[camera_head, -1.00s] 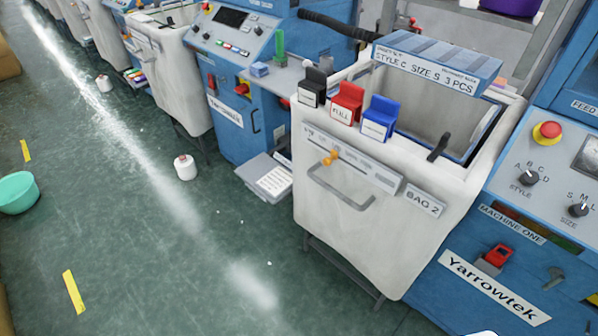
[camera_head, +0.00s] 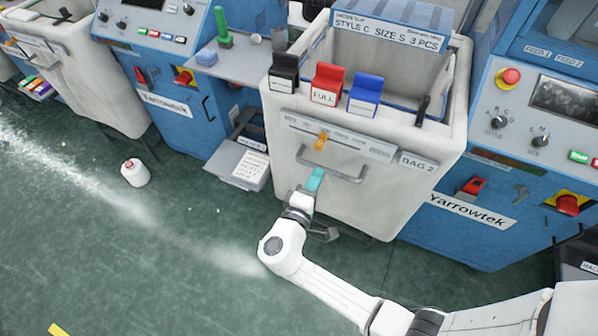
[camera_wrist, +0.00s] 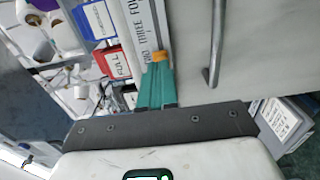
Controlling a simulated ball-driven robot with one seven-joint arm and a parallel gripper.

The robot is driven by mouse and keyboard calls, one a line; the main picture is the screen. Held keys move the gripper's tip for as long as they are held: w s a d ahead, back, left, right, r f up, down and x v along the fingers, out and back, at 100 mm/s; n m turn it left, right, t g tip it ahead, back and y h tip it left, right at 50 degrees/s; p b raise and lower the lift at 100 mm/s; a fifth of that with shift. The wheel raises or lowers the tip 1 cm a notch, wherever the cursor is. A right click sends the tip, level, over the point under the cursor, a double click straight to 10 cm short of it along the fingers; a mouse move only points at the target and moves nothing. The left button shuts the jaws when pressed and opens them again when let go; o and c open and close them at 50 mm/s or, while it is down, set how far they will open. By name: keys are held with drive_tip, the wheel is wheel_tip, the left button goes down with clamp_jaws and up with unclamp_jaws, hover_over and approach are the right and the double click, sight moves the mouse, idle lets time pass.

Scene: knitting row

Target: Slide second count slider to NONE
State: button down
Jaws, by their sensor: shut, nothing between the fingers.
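The count slider is an orange knob (camera_head: 321,140) on the pale printed strip (camera_head: 362,144) across the front of the white bag bin (camera_head: 290,150) labelled BAG 2. It stands left of the strip's middle; its exact mark is too small to read. My gripper (camera_head: 316,178) has teal fingers, shut and empty, below the slider in front of the grey handle. In the wrist view the fingers (camera_wrist: 157,84) point at the orange slider (camera_wrist: 160,56), which shows just past their tips. I cannot tell if they touch. Part of the strip's print reads "THREE".
The grey bar handle (camera_head: 345,178) sticks out under the strip. Black, red FULL (camera_head: 326,84) and blue blocks stand on the bin's rim. Blue machines flank the bin. A grey box (camera_head: 240,165) is at the left.

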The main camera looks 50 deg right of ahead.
sight(305, 132)
drive_tip(key=b+x, duration=0.2)
drive_tip(key=x, duration=0.7)
drive_tip(key=shift+f, duration=0.2)
drive_tip(key=shift+w+d+r, duration=0.1)
drive_tip(key=shift+d+r, duration=0.05)
drive_tip(key=shift+d, duration=0.25)
drive_tip(key=shift+w, duration=0.15)
drive_tip(key=shift+w+a+b, duration=0.6)
drive_tip(key=shift+w+b, duration=0.55)
drive_tip(key=shift+w, duration=0.4)
drive_tip(key=shift+w+a+b, duration=0.55)
drive_tip(key=shift+w+b, duration=0.65)
drive_tip(key=shift+w, duration=0.35)
drive_tip(key=shift+w+a+b, duration=0.6)
drive_tip(key=shift+w+b, duration=0.55)
drive_tip(key=shift+w, duration=0.4)
drive_tip(key=shift+s+d, duration=0.2)
drive_tip(key=shift+s, duration=0.45)
drive_tip(key=v, duration=0.8)
drive_tip(key=shift+p, duration=0.45)
drive_tip(key=shift+d, duration=0.1)
